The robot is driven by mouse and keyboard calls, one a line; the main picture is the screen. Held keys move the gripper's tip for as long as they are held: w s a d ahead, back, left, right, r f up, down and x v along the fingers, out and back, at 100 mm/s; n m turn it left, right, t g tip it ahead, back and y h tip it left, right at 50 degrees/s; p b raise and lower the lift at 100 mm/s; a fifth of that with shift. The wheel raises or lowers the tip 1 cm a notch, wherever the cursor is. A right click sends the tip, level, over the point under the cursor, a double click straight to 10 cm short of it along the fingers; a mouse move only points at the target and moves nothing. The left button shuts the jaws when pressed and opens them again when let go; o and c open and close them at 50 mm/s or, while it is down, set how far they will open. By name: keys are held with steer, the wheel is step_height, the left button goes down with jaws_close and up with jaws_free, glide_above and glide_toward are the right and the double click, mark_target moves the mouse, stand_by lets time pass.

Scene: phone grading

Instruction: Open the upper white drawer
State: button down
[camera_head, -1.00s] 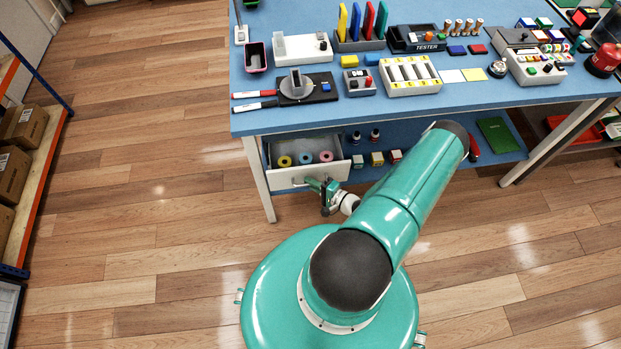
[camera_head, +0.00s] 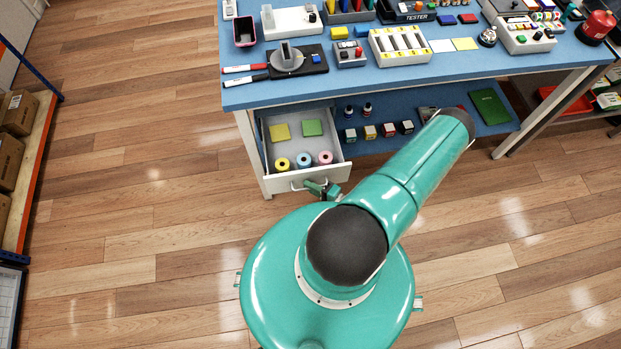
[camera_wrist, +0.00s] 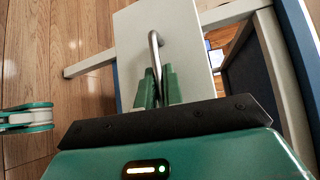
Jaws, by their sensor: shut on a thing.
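The upper white drawer (camera_head: 345,170) stands well out from under the blue bench in the head view. Inside it lie a yellow pad (camera_head: 280,132), a green pad (camera_head: 312,128) and three rolls (camera_head: 304,160) in yellow, blue and pink. My gripper (camera_head: 324,189) is at the drawer's front, at its metal handle (camera_head: 297,186). In the wrist view the green fingers (camera_wrist: 157,88) are shut on the curved handle (camera_wrist: 154,50), against the white drawer front (camera_wrist: 187,40). My arm hides part of the space right of the drawer.
The blue bench (camera_head: 420,78) holds markers, a tester and battery trays. Its lower shelf (camera_head: 385,148) carries small bottles and boxes right of the drawer. A bench leg (camera_head: 250,150) stands left of the drawer. A rack with cartons (camera_head: 20,112) is at far left. Open wood floor lies between.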

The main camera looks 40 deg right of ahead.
steer(key=c, duration=1.8)
jaws_free()
steer(key=shift+s, duration=0.1)
